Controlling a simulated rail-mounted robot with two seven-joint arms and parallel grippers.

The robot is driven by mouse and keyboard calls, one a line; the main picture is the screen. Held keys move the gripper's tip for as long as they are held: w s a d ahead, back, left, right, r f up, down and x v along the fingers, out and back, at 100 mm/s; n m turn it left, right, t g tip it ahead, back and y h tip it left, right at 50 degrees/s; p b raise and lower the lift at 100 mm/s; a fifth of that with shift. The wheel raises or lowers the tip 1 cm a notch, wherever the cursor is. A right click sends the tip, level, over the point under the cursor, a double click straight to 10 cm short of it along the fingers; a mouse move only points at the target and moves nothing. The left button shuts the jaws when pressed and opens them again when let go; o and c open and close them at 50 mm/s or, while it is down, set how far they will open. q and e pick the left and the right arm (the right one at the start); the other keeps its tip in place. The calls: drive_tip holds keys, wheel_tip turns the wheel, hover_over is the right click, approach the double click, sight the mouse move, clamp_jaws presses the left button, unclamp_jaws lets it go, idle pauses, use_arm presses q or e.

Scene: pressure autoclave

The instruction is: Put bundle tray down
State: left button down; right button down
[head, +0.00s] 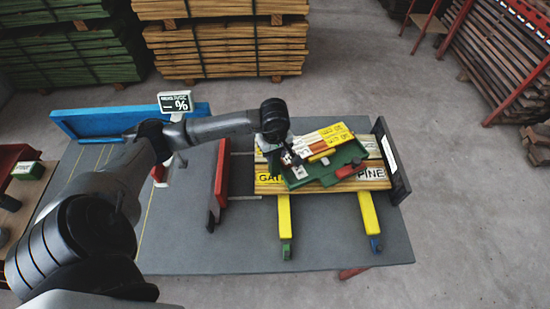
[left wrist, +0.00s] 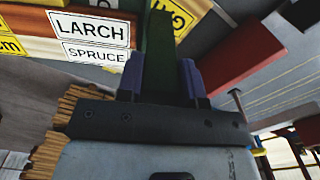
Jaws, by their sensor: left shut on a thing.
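The green tray (head: 327,176) is over the labelled wooden bundle (head: 374,183) on the grey table. A red piece and a yellow piece show in the tray. My left gripper (head: 288,160) is shut on the tray's left side. In the left wrist view, the green tray wall (left wrist: 158,55) stands between the two fingers of the gripper (left wrist: 159,82). The tray looks slightly tilted in the picture. I cannot tell whether its underside touches the bundle. The gripper and arm hide part of its left end. My right gripper is not in view.
A red upright plate (head: 221,172) stands left of the bundle and a dark end plate (head: 391,162) right of it. Two yellow bars (head: 284,217) reach toward the table's front. The front of the grey table (head: 330,255) is mostly clear. A moisture-meter-like display (head: 175,102) stands at the back.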

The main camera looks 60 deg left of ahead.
sight(275, 159)
use_arm(q)
drive_tip(key=shift+f, duration=1.65)
drive_tip(key=c, duration=0.8)
unclamp_jaws()
drive_tip(key=shift+r, duration=0.2)
wheel_tip(275, 159, up, 12)
drive_tip(key=shift+f, duration=0.1)
